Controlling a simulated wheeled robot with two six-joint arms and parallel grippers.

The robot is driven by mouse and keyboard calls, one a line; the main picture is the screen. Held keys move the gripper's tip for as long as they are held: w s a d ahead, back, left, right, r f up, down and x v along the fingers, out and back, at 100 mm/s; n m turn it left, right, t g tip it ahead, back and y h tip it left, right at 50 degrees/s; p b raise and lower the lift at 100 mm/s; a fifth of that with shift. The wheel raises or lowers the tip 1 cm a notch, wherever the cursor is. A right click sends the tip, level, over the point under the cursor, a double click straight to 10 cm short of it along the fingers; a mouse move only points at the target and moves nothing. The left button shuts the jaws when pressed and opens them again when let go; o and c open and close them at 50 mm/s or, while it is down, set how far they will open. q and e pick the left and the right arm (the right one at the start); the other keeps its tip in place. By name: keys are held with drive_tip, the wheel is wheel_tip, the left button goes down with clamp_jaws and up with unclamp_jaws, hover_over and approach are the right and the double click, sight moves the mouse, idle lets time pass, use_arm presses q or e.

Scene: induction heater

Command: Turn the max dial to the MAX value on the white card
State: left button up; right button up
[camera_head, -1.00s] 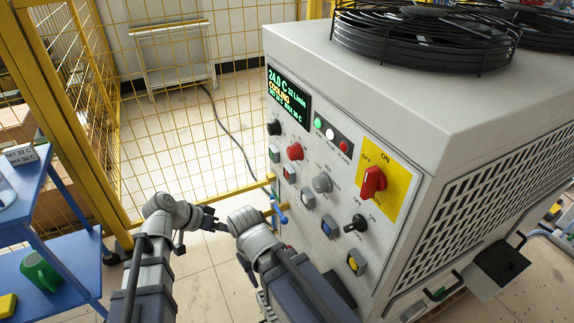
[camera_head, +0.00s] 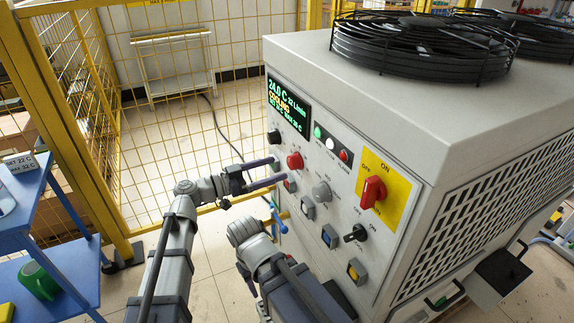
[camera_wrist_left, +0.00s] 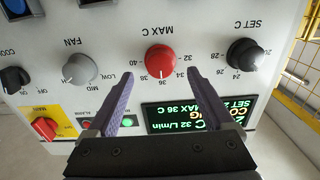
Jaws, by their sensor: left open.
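The max dial is a red round knob (camera_head: 295,160) on the machine's front panel, below the display (camera_head: 288,105). In the left wrist view the red dial (camera_wrist_left: 160,60) appears upside down under the label MAX C, and the display (camera_wrist_left: 195,114) reads MAX 36 C. My left gripper (camera_head: 281,170) is open, its purple fingers pointing at the panel by the dial. In the wrist view its fingertips (camera_wrist_left: 160,80) lie on either side of the dial, apart from it. The white card (camera_head: 21,163) on the blue shelf appears to read MAX 32 C. My right gripper is not visible.
The black SET C knob (camera_wrist_left: 245,55) and grey FAN knob (camera_wrist_left: 80,68) flank the dial. Several buttons and a red switch (camera_head: 373,193) share the panel.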

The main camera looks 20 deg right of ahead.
sight(289, 164)
use_arm(q)
drive_tip(key=shift+w+d, duration=0.25)
drive_tip(key=shift+d, duration=1)
drive_tip(key=shift+w+d, duration=0.25)
drive_tip(key=shift+d, duration=0.95)
drive_tip(key=shift+c, duration=0.3)
drive_tip(key=c, duration=1.3)
